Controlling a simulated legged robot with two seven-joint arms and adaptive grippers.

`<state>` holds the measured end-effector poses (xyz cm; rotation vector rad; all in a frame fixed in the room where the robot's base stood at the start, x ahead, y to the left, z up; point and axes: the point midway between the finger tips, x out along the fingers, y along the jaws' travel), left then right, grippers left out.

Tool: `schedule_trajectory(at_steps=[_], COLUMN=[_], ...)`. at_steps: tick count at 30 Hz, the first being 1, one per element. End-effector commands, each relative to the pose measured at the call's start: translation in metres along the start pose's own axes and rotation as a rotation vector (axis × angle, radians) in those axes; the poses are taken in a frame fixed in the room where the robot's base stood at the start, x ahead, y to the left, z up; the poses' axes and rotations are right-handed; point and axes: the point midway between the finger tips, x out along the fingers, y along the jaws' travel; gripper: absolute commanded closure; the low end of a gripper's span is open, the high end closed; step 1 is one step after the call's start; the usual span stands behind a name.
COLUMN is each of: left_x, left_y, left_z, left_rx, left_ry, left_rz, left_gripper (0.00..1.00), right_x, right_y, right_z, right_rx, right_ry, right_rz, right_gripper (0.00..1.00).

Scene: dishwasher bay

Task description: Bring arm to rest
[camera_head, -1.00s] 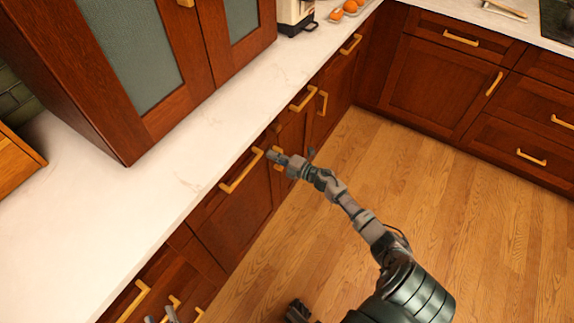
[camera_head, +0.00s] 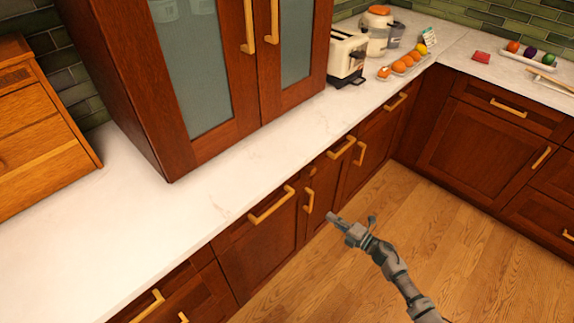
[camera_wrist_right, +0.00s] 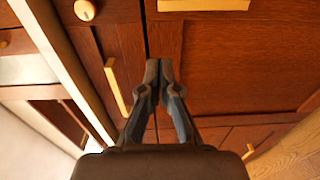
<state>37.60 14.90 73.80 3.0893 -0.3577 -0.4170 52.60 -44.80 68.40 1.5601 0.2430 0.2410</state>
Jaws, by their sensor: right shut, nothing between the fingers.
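My right gripper (camera_head: 336,219) reaches in from the lower right in the head view, in front of the lower cabinets (camera_head: 262,258) and over the wooden floor. In the right wrist view my right gripper (camera_wrist_right: 159,72) has its fingertips together with nothing between them. Cabinet doors and gold handles (camera_wrist_right: 117,88) lie beyond the fingertips in that view. My left gripper does not show in the head view.
The white counter (camera_head: 215,195) runs along the left. It bears a glass-door cabinet (camera_head: 200,70), a wooden box (camera_head: 40,130), a toaster (camera_head: 346,58) and a tray of oranges (camera_head: 403,66). The floor (camera_head: 470,240) at the right is clear.

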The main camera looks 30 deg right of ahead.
Motion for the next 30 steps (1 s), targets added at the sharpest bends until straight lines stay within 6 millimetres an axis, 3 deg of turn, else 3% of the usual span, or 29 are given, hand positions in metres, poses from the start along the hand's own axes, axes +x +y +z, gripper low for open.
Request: schedule_trajectory(at_steps=[5,8,11,15,18,24,30], left_x=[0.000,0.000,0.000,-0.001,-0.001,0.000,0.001], left_y=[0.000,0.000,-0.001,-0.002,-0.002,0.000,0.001], left_z=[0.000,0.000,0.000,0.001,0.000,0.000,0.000], left_rx=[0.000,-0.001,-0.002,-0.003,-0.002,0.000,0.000], left_ry=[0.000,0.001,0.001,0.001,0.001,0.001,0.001], left_rz=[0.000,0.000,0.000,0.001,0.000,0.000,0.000], left_gripper=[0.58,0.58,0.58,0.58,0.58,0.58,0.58], right_x=[0.000,0.002,0.005,-0.001,-0.010,-0.028,-0.044], right_y=[-0.001,-0.003,-0.004,0.001,0.006,0.022,0.041], right_z=[-0.002,-0.021,-0.072,-0.156,-0.200,-0.264,-0.310], right_rx=[0.005,0.069,0.258,0.649,0.879,1.234,1.490], right_ry=[0.000,-0.011,-0.050,-0.133,-0.178,-0.233,-0.260], right_rz=[0.001,0.013,0.041,0.050,0.029,-0.035,-0.105], right_gripper=[1.00,1.00,1.00,1.00,1.00,1.00,1.00])
